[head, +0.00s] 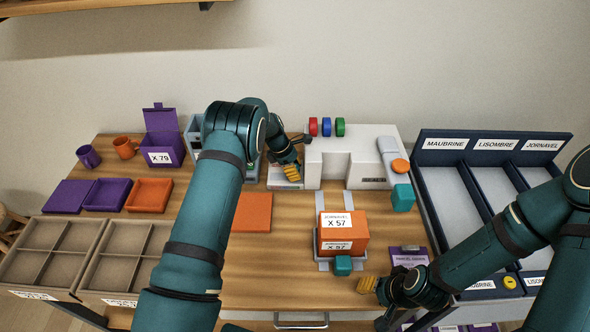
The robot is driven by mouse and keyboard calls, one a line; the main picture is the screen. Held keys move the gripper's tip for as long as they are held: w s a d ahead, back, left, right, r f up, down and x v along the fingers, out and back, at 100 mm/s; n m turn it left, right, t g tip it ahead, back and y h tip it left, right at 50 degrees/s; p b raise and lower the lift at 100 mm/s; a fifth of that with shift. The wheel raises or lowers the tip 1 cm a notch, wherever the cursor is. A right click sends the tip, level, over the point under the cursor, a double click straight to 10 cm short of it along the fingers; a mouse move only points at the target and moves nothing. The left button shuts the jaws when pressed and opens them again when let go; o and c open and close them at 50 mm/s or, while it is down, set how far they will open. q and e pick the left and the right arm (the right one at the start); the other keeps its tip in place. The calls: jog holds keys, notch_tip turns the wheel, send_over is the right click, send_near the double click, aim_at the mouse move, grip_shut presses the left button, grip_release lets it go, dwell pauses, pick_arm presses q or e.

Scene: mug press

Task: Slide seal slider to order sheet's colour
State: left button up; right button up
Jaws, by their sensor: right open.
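The purple order sheet (408,257) lies at the table's right front; its small print is too fine to read. I cannot tell for sure which part is the seal slider. A teal block (343,265) sits at the front of a grey track, before an orange box (342,229) labelled JORNAVEL X 57. Another teal block (403,197) is beside the white press (330,165). My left gripper (291,172) is at the press's left side, its fingers partly hidden. My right gripper (367,285) is open and empty, right of the front teal block and left of the sheet.
Red, blue and green discs (326,127) stand on the press. At left are a purple box (161,140) marked X 79, two mugs (125,148), small trays and divided bins (50,250). A navy rack (495,147) stands right. An orange panel (252,212) lies mid-table.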

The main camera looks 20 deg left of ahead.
aim_at(285, 177)
pick_arm(q)
grip_shut()
jog(key=shift+s+a, duration=0.3)
jog(key=shift+a, duration=0.55)
jog(key=shift+s+a, duration=0.25)
jog(key=shift+a, duration=0.55)
jog(key=o, duration=1)
grip_release()
jog(key=shift+f, duration=0.1)
jog(key=shift+c, duration=0.2)
jog(key=v, duration=1.2)
